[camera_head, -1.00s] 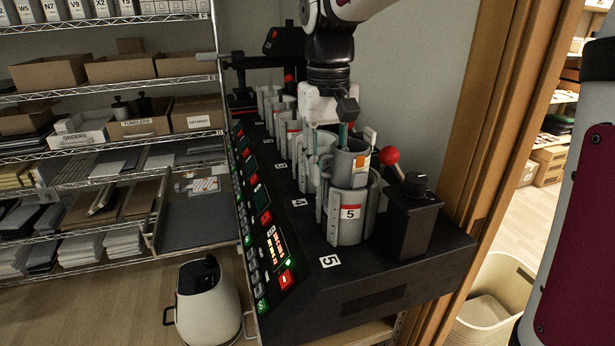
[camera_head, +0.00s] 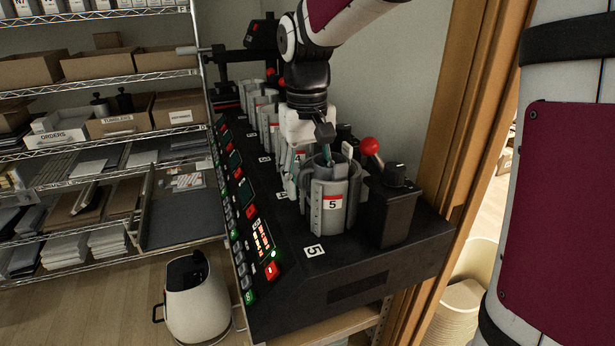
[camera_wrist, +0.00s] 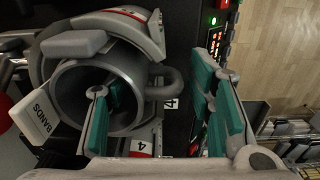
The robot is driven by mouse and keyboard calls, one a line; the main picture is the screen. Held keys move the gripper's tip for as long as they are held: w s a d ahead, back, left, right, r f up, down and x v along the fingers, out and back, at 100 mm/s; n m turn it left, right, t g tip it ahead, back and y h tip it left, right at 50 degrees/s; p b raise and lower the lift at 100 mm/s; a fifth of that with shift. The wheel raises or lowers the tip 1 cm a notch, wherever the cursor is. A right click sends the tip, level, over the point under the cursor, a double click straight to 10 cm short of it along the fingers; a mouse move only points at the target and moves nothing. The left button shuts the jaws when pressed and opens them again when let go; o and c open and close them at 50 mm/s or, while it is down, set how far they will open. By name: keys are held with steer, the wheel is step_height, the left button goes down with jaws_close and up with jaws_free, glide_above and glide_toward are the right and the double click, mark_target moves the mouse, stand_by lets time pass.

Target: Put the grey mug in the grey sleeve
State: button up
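The grey mug (camera_wrist: 75,95) sits low inside the grey sleeve (camera_head: 331,205) marked 5; in the head view little more than its rim (camera_head: 328,160) shows. The wrist view looks into the mug's dark opening, with its handle (camera_wrist: 172,86) pointing right. The sleeve's curved wall (camera_wrist: 150,45) surrounds part of the mug there. My gripper (camera_head: 309,165) is over the mug's left side. In the wrist view its teal fingers (camera_wrist: 160,110) are well apart, one over the mug's opening and one outside past the handle. How deep the mug is seated cannot be told.
More grey sleeves (camera_head: 262,105) line the black press behind. Lit buttons (camera_head: 268,255) run along its left edge. A wooden door frame (camera_head: 460,120) is to the right.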

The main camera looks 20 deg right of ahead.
steer(key=shift+r, duration=0.1)
step_height(320, 180, up, 11)
steer(key=shift+w+f+b, duration=0.1)
steer(key=shift+f+b, duration=0.05)
steer(key=shift+b, duration=0.8)
steer(key=s+f+t, duration=0.2)
steer(key=s+f, duration=0.2)
steer(key=s, duration=0.5)
steer(key=s+f+t, duration=0.3)
steer(key=s+f, duration=0.1)
steer(key=s, duration=0.5)
steer(key=shift+f+t, duration=0.3)
steer(key=shift+f, duration=0.1)
